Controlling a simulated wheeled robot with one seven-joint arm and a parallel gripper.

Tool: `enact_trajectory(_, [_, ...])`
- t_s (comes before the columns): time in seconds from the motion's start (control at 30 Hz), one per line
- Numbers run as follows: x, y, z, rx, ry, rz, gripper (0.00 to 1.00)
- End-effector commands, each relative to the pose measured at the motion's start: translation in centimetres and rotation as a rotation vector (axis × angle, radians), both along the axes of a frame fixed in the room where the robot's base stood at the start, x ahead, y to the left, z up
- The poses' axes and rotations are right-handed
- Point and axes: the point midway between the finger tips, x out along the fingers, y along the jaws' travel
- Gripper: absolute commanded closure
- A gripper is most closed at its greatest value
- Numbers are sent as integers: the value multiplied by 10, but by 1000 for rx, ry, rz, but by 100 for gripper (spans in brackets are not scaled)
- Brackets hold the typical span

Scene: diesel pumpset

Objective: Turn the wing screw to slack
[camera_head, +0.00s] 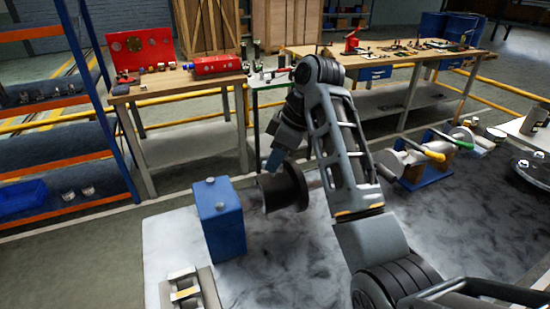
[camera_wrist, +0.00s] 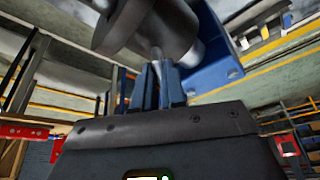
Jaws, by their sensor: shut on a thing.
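The wing screw (camera_wrist: 156,54) shows only in part in the wrist view, as a small grey piece at my fingertips beside a dark grey cylindrical body. My gripper (camera_wrist: 158,76) has its blue fingers close together and shut on it; the fingers hide most of its shape. In the head view my gripper (camera_head: 273,160) points down just above the dark cylindrical body (camera_head: 283,190), and the screw itself cannot be made out. The screw's turn angle cannot be told.
A blue box-shaped tank (camera_head: 219,222) stands just left of the dark body. More pumpset parts (camera_head: 415,158) lie to the right, behind my arm. Workbenches (camera_head: 175,88) with tools and a shelf rack (camera_head: 75,45) stand further back.

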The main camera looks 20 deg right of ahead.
Motion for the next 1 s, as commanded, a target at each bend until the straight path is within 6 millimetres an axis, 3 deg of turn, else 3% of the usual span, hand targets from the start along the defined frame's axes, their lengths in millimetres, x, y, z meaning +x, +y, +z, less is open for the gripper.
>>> enact_trajectory(0.33, [-1,-1,-3,0,8,149,100])
enact_trajectory(0.9, [0,1,-3,0,7,180,100])
enact_trajectory(0.93, [0,1,-3,0,7,180,88])
enact_trajectory(1.0, [0,0,-2,0,6,179,81])
